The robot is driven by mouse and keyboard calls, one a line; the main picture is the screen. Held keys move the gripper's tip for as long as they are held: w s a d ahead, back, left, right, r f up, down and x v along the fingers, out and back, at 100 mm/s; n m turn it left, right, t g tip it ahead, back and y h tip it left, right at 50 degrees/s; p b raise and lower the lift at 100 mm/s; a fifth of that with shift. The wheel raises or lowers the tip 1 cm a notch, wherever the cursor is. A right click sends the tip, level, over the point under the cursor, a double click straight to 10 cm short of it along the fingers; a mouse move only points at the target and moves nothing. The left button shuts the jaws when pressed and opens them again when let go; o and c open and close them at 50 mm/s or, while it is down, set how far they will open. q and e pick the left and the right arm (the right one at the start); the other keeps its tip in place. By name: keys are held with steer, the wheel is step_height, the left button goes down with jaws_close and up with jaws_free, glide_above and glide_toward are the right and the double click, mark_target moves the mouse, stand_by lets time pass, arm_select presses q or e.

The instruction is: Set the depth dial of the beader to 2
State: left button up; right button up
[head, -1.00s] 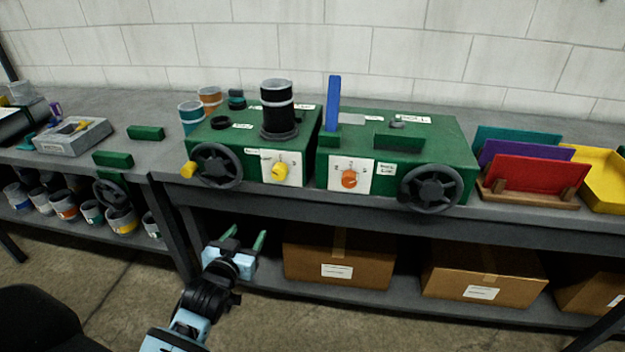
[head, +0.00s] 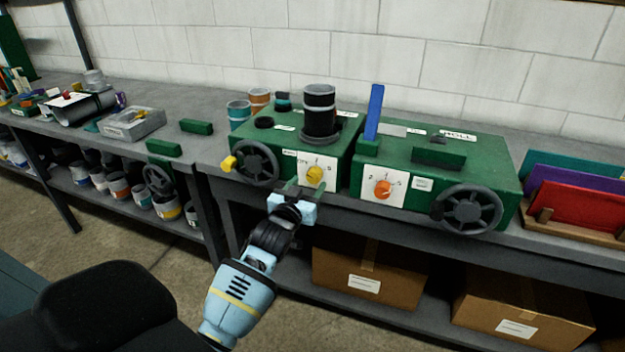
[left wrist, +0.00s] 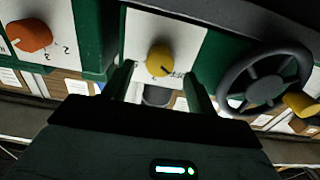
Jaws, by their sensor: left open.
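Two green machines stand side by side on the bench. The left machine (head: 345,160) has a yellow dial (head: 314,174) on a white numbered plate (head: 326,164). The right machine (head: 495,170) has an orange dial (head: 382,188) on a similar plate. My left gripper (head: 304,189) is open and empty, just in front of and below the yellow dial. In the left wrist view the yellow dial (left wrist: 160,60) lies ahead between the open fingers, apart from them; its exact setting is unclear. My right gripper is out of view.
A dark handwheel (head: 256,163) with a yellow knob (head: 229,164) sits left of the yellow dial. Another handwheel (head: 468,209) is on the right machine. Cardboard boxes (head: 370,275) fill the lower shelf.

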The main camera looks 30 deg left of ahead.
mark_target(313, 178)
arm_select(q)
steer(key=shift+x, duration=1.9)
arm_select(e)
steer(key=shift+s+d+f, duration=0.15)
arm_select(q)
steer(key=c, duration=1)
